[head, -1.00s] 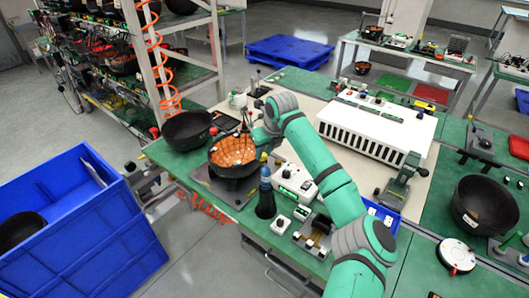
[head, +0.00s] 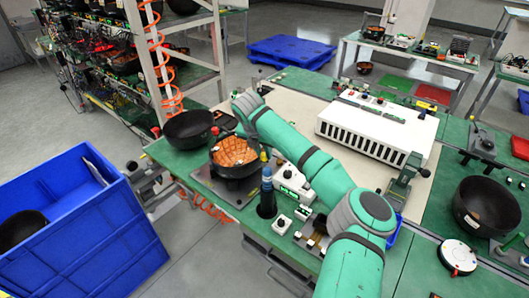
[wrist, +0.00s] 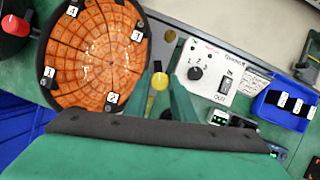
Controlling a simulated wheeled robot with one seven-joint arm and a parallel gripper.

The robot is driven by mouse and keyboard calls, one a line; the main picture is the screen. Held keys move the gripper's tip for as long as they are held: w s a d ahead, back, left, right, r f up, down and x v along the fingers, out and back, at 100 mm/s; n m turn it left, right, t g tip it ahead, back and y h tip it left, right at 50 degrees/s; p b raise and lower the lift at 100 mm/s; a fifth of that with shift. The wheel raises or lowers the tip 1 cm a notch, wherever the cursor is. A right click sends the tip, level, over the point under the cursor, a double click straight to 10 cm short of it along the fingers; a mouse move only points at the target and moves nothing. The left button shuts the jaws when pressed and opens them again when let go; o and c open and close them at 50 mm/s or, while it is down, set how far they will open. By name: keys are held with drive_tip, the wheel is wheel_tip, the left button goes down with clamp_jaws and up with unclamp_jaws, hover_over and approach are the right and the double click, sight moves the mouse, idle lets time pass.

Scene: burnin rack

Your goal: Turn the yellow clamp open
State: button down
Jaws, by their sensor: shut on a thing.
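The yellow clamp (wrist: 159,81) shows in the wrist view as a small yellow knob just right of the bowl's rim. My gripper (wrist: 160,92) has its two green fingers closed on either side of it. In the head view the yellow clamp (head: 264,155) is a small yellow spot at the right of the bowl, beside my arm. My fingers are hidden there behind the arm. The black bowl (head: 236,172) with an orange gridded inside sits on a dark fixture plate (head: 212,184). The clamp's lower part is hidden.
A white control box (wrist: 213,68) with a dial stands close on the right, with a blue bin (wrist: 284,106) beyond it. An empty black bowl (head: 188,130) and a red knob (wrist: 15,26) are to the left.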

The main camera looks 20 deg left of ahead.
drive_tip(key=c, duration=2.5)
unclamp_jaws()
drive_tip(key=shift+w+r+m+h, duration=0.1)
drive_tip(key=shift+m+h, duration=0.35)
drive_tip(key=shift+m, duration=0.7)
drive_tip(key=shift+w+m+h, duration=0.1)
drive_tip(key=shift+m+h, duration=0.35)
drive_tip(key=shift+m, duration=0.7)
drive_tip(key=shift+c, duration=0.2)
drive_tip(key=shift+s+a, duration=0.1)
clamp_jaws()
drive_tip(key=o, duration=1.1)
unclamp_jaws()
drive_tip(key=shift+c, duration=0.2)
drive_tip(key=v, duration=1)
drive_tip(key=shift+r, duration=0.4)
drive_tip(key=shift+a+g, duration=0.1)
drive_tip(key=shift+g, duration=0.2)
